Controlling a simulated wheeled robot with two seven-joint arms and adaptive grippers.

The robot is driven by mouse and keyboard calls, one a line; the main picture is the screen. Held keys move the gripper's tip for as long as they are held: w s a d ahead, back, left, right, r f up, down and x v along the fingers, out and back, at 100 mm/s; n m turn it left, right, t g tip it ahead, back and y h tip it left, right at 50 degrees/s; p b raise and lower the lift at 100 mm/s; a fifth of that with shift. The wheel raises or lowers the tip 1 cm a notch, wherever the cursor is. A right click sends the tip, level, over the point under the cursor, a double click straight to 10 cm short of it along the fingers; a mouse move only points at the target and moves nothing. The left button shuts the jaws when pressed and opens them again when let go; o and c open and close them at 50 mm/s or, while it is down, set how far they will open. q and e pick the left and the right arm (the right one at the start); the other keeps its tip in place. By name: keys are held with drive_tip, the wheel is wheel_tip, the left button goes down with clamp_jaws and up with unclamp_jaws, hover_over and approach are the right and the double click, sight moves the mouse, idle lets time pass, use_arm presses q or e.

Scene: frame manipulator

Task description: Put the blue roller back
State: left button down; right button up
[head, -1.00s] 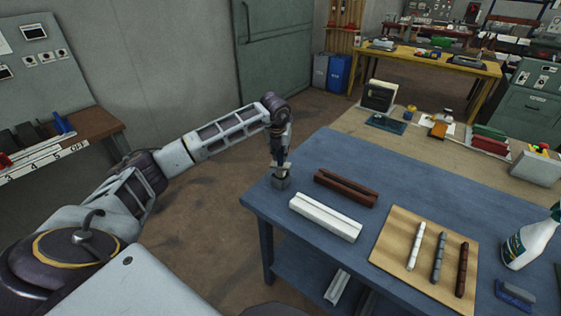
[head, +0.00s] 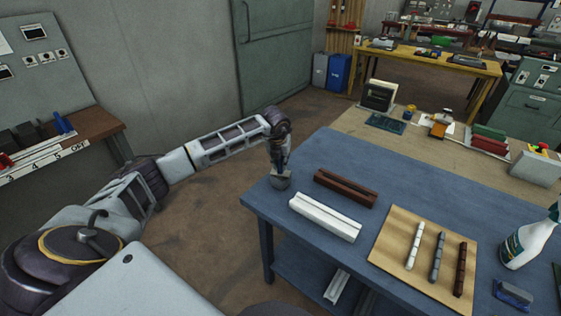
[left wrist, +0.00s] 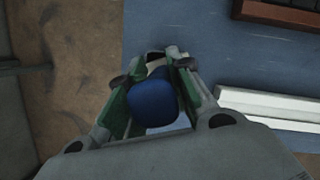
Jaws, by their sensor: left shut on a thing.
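My left gripper (head: 281,181) is over the left corner of the blue table (head: 262,206), left of the brown and white grooved blocks. In the left wrist view my left gripper (left wrist: 152,92) has its green-lined fingers shut on a blue piece (left wrist: 153,104), seen from its rounded end; I take it for the blue roller. Its far end is hidden, and I cannot tell whether it touches the table. My right gripper is not in view.
A brown grooved block (head: 346,189) and a white grooved block (head: 325,217) lie near the gripper. A wooden board (head: 392,246) holds three slim bars. A spray bottle (head: 530,241) and a blue-grey item (head: 513,295) are at right. A side shelf (head: 90,135) stands at left.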

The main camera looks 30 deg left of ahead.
use_arm(q)
drive_tip(key=shift+f, duration=0.1)
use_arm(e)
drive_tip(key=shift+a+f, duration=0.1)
use_arm(q)
drive_tip(key=c, duration=1.3)
unclamp_jaws()
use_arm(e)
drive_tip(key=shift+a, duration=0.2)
use_arm(q)
drive_tip(key=shift+s+r, duration=0.1)
drive_tip(key=shift+r, duration=0.6)
drive_tip(key=b+v, duration=0.2)
drive_tip(key=v, duration=0.8)
drive_tip(key=shift+s+d+r, duration=0.1)
drive_tip(key=shift+s+r, duration=0.05)
drive_tip(key=shift+r, duration=0.2)
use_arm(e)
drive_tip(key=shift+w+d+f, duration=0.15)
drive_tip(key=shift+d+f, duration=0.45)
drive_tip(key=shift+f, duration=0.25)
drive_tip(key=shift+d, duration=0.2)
